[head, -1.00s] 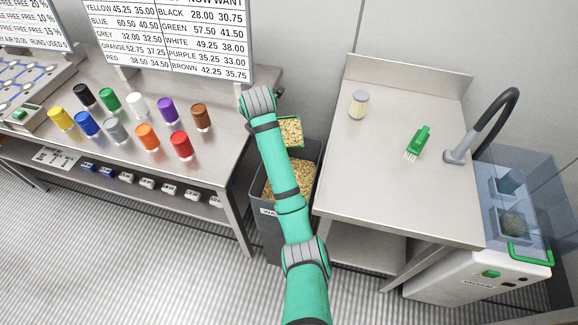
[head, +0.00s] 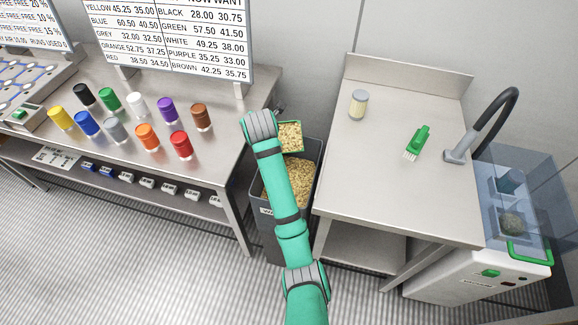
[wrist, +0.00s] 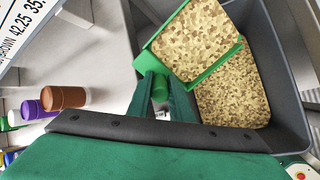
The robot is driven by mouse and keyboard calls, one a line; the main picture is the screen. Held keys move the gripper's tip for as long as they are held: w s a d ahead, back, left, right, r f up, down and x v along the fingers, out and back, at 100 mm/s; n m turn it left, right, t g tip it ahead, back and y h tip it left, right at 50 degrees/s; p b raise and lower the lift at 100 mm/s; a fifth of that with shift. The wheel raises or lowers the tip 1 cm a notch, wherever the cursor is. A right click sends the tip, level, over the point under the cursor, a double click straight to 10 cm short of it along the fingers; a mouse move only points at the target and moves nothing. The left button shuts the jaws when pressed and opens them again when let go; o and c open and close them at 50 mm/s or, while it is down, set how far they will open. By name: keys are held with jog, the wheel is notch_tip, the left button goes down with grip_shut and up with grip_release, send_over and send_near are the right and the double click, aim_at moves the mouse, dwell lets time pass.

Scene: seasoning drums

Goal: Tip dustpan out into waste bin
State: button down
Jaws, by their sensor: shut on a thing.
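The green dustpan (head: 291,137) is loaded with tan flakes and is partly hidden behind my arm in the head view. In the wrist view the dustpan (wrist: 196,40) lies over the waste bin's opening, its flakes still in the pan. My gripper (wrist: 160,92) is shut on the dustpan's green handle. The grey waste bin (head: 268,236) stands between the two tables and holds a bed of similar flakes. The bin's wall also shows in the wrist view (wrist: 275,50). My fingertips are hidden in the head view.
The left table (head: 215,155) carries several coloured drums, with the brown drum (head: 201,117) nearest the bin. The right table (head: 370,180) holds a pale jar (head: 358,104) and a green brush (head: 417,143). A large sign (head: 168,40) stands behind the drums.

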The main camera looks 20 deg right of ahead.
jog(key=shift+s+d+t, duration=0.1)
jog(key=shift+s+t, duration=0.15)
jog(key=shift+t, duration=0.05)
dwell(0.4)
jog(key=shift+s+t, duration=0.15)
jog(key=shift+t, duration=0.15)
jog(key=shift+s+d, duration=0.1)
jog(key=shift+s, duration=0.05)
jog(key=shift+a, duration=0.25)
jog(key=shift+s+a+r+t, duration=0.1)
jog(key=shift+s+a+t, duration=0.1)
jog(key=shift+a+t, duration=0.15)
jog(key=shift+s+d, duration=0.15)
jog(key=shift+d, duration=0.35)
